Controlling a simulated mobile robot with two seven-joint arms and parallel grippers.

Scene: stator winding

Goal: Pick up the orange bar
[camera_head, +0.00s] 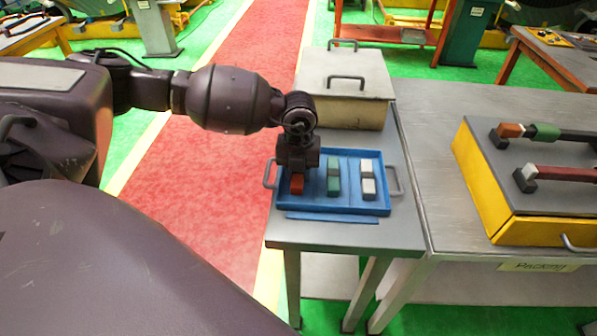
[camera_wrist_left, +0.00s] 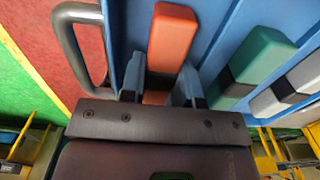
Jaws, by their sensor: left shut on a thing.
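The orange bar (camera_head: 297,186) lies in the left compartment of the blue tray (camera_head: 340,209), under my left gripper (camera_head: 298,172). In the left wrist view, the orange bar (camera_wrist_left: 172,40) runs between the two fingers of my left gripper (camera_wrist_left: 160,88), which is shut on it. The bar appears to be still down in the tray; whether it touches the tray floor I cannot tell. Its near end is hidden by the gripper body. My right gripper is not in view.
Tray handles (camera_head: 393,180) stick out at both sides. A lidded beige box (camera_head: 345,90) stands behind the tray. A yellow case (camera_head: 490,190) with bars on top stands on the right table.

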